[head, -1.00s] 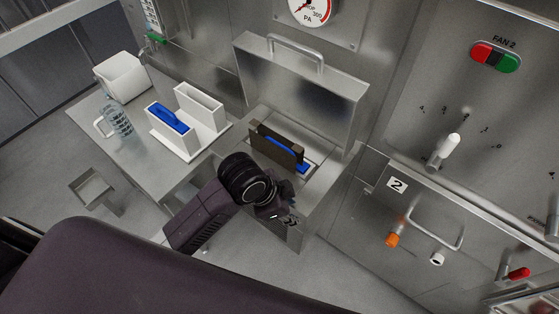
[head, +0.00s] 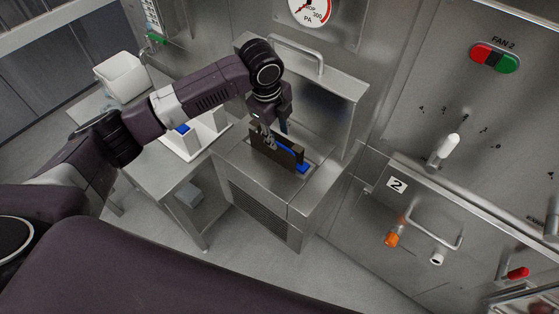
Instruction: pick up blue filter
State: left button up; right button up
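My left gripper (head: 275,130) points down just above this panel's top edge. Its fingers look spread apart, and I cannot tell whether they touch the panel. A second blue-topped piece (head: 183,128) sits in the white holder (head: 216,133) on the side table, mostly hidden behind my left arm. My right gripper is not in view.
The box's lid (head: 335,95) with its bar handle stands raised behind the slot. A white bin (head: 120,76) stands on the steel side table (head: 150,178). To the right, a panel carries a white lever (head: 444,151), an orange knob (head: 392,239) and a loop handle.

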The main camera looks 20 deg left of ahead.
aim_at(283, 145)
pick_arm(q)
jog(key=f, duration=0.2)
jog(key=w+f+p, duration=0.1)
jog(key=f, duration=0.1)
jog(key=d+f+p, duration=0.1)
jog(key=f, duration=0.1)
jog(key=shift+w, duration=0.35)
jog(key=shift+w+f, duration=0.1)
jog(key=shift+f, duration=0.25)
jog(key=shift+a, duration=0.1)
jog(key=shift+c, duration=0.3)
grip_shut()
